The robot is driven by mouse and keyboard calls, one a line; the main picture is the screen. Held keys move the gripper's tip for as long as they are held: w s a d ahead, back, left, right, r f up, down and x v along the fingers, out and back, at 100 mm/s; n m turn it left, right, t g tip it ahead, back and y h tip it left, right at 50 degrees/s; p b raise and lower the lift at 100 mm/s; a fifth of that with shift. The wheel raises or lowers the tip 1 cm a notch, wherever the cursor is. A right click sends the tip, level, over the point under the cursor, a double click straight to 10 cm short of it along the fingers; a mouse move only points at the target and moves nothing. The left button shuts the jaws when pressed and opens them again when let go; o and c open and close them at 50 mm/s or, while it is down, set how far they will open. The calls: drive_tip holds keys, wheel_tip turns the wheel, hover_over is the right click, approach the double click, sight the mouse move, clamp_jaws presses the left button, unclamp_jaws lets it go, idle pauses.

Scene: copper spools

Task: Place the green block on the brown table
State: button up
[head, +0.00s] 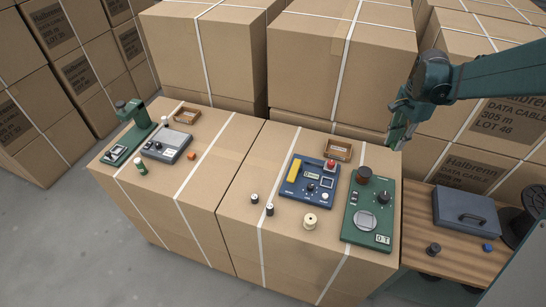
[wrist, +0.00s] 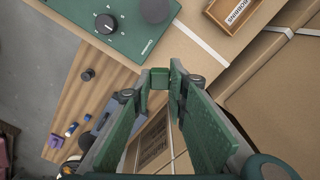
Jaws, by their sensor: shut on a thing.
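My gripper (head: 398,137) hangs above the back right corner of the cardboard-box surface, close to the brown table. In the wrist view my gripper (wrist: 161,82) is shut on a small green block (wrist: 159,78) at its fingertips. The block cannot be made out in the head view. The brown table (head: 455,262), a wood-striped top, stands at the lower right, lower than the boxes. It also shows at the left of the wrist view (wrist: 104,68).
On the table are a blue-grey case (head: 465,212), a dark knob-like piece (head: 433,249), a small blue piece (head: 487,247) and a black spool (head: 527,215). The table's front strip has bare wood. A green device (head: 354,228) and a blue device (head: 300,184) sit on the boxes.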

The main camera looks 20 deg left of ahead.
drive_tip(key=a+n+p, duration=0.2)
drive_tip(key=a+n, duration=0.1)
drive_tip(key=a, duration=1.8)
drive_tip(key=n+p, duration=0.3)
drive_tip(key=n, duration=0.5)
hover_over(191, 186)
wheel_tip(191, 186, down, 5)
drive_tip(key=shift+d+f, duration=0.1)
drive_tip(key=shift+f, duration=0.35)
drive_tip(key=shift+f, duration=3.1)
drive_tip(key=shift+f, duration=0.1)
